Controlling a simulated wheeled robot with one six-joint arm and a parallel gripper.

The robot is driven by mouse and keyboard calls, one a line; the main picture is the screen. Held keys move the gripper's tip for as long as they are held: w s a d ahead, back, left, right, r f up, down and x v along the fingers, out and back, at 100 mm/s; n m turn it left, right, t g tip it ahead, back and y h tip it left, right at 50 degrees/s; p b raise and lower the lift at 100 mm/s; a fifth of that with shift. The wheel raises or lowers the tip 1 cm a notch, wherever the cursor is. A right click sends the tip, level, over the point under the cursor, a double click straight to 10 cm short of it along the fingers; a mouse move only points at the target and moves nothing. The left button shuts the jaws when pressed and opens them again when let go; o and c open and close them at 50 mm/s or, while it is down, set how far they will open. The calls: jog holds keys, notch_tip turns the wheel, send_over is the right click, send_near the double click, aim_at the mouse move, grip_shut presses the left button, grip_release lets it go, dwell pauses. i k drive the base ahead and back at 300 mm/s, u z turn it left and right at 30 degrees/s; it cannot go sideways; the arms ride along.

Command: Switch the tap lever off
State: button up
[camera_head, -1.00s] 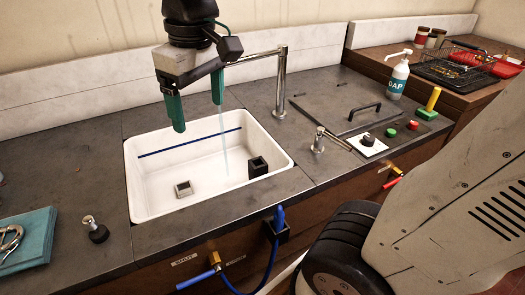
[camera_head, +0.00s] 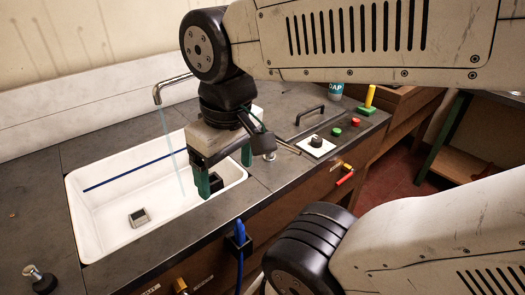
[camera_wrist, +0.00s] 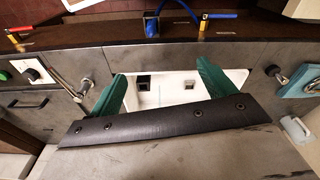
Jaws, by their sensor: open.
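The metal tap lever (camera_head: 287,148) is a thin rod on a short round post, on the dark counter just right of the sink. My gripper partly hides its post in the head view. In the wrist view the lever (camera_wrist: 62,74) shows whole, left of my fingers and apart from them. Water runs from the curved spout (camera_head: 163,84) into the white sink (camera_head: 110,215). My gripper (camera_head: 223,168) is open and empty, its green fingers pointing down over the sink's right part. It also shows in the wrist view (camera_wrist: 158,90).
Right of the lever are a black knob on a white plate (camera_head: 316,146), a green button (camera_head: 336,132), a red button (camera_head: 355,122) and a yellow-handled tool (camera_head: 370,96). A red-handled valve (camera_head: 345,178) and a blue hose (camera_head: 240,236) are at the counter front.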

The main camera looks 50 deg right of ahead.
aim_at(288, 148)
jog(key=z, duration=0.5)
jog(key=k, duration=1.25)
jog(key=u, duration=0.2)
jog(key=i, duration=0.85)
jog(key=u, duration=0.35)
